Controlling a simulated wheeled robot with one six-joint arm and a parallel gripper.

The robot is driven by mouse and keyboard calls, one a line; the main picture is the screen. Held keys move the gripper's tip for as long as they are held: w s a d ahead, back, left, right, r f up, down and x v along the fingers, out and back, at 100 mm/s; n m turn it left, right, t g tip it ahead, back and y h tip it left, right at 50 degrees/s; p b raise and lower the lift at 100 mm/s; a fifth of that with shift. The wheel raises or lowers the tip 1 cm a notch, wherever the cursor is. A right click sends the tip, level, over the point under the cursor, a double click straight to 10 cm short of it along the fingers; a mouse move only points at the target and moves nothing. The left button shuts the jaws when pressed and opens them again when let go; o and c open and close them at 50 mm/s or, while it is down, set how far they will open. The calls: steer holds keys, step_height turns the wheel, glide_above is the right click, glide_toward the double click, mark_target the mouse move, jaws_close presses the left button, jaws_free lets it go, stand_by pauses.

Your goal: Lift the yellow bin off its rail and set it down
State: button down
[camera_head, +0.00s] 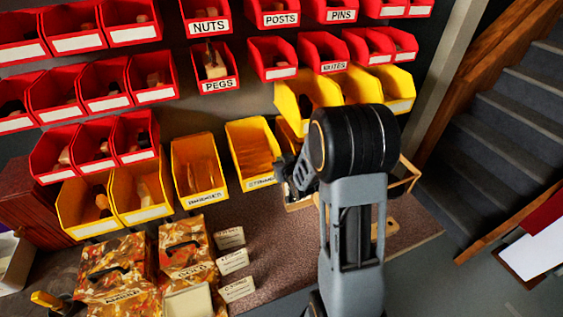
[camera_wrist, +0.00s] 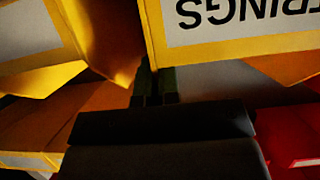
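Several yellow bins hang in the lower rows of the wall rack; the pictures do not mark which one is meant. The yellow strings bin (camera_head: 252,146) hangs just left of my gripper (camera_head: 283,178) in the head view. In the wrist view, the strings bin (camera_wrist: 240,43) shows its label upside down, close above the fingers. My gripper (camera_wrist: 155,88) shows two dark fingers close together at that bin's lower left corner. I cannot tell whether they touch it or hold its wall. The rail behind the bins is hidden.
Another yellow bin, the bridges bin (camera_head: 199,165), hangs to the left. Red bins (camera_head: 208,68) fill the rows above. The bench top (camera_head: 275,235) below has bare room between small label cards (camera_head: 234,262) and a wooden tray (camera_head: 403,185). Patterned boxes (camera_head: 185,245) stand at left.

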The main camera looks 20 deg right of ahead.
steer(key=shift+s+f, duration=0.15)
steer(key=shift+s, duration=0.4)
steer(key=shift+s+f, duration=0.15)
steer(key=shift+s, duration=0.35)
stand_by(0.5)
